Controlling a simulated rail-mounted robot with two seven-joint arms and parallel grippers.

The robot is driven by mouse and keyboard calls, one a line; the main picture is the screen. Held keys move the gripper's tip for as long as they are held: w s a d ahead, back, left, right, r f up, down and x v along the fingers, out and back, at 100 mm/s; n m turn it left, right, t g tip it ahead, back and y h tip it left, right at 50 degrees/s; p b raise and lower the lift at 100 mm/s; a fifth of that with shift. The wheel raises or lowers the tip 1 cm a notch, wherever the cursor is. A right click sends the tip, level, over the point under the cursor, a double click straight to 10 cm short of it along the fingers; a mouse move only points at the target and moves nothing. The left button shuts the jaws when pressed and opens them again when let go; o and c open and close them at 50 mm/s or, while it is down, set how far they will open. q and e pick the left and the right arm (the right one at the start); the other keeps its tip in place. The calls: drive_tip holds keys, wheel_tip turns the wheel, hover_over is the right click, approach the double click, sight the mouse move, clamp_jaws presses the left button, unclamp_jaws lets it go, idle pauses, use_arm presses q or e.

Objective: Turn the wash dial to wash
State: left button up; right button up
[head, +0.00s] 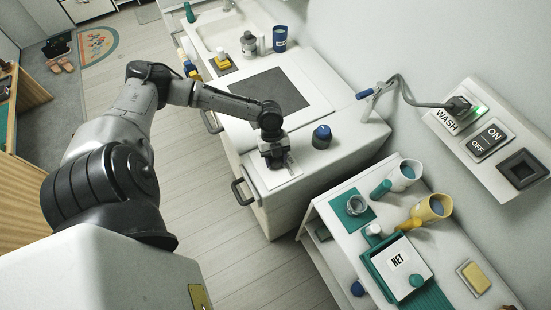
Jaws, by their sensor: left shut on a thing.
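My left gripper (274,160) points down at a white plate (282,177) on the near corner of the counter. It is shut on a small dark thing standing on that plate, which appears to be the wash dial. The fingers mostly hide the dial, so I cannot read its pointer or setting. The word WASH shows on a white wall panel (503,158) at the right, beside a plugged-in grey cable (425,98) with a green light. My right gripper is out of view.
A dark blue knob-topped jar (321,137) stands on the counter just right of the gripper. A lower white shelf holds cups, a yellow mug (431,208) and a NET box (401,264). A sink (215,30), bottles and a blue can (280,38) are farther back.

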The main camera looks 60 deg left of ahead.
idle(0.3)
use_arm(q)
drive_tip(key=o, duration=0.9)
drive_tip(key=shift+r, duration=0.1)
drive_tip(key=b+v, duration=0.2)
drive_tip(key=v, duration=1.1)
drive_tip(key=shift+w+r, duration=0.1)
drive_tip(key=shift+r, duration=0.2)
